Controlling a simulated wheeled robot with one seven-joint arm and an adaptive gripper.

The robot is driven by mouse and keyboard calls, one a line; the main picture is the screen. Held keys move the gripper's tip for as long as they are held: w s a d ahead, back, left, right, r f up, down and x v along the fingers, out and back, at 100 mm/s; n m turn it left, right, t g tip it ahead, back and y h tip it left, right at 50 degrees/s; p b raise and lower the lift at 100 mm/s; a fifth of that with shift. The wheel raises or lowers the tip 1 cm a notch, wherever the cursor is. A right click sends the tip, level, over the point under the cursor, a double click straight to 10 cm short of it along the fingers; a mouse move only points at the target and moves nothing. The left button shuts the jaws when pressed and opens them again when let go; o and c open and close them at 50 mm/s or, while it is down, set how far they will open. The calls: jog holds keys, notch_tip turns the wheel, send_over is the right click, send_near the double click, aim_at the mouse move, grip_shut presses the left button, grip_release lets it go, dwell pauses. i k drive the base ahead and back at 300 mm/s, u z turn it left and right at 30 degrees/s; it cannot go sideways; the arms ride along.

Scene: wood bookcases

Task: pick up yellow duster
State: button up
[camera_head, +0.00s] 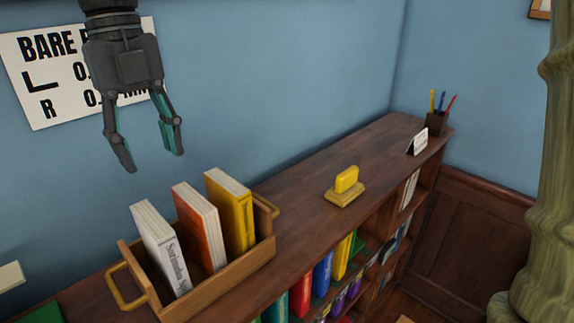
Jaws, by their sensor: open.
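The yellow duster (346,180) sits on top of the wooden bookcase, right of the picture's middle. It looks like a bright yellow block on a flatter, tan-yellow base (345,195). My gripper (153,163) hangs at the upper left, pointing down, with its two dark fingers apart and nothing between them. It is well to the left of the duster and higher in the picture, in front of the blue wall. Nothing hides the duster.
A wooden crate (226,266) with several upright books stands on the bookcase top (300,232), left of the duster. A small white card (418,142) and a dark pencil cup (437,123) stand at the far right end. The top around the duster is clear.

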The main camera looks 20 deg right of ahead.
aim_at(347, 188)
jog(key=z, duration=1.15)
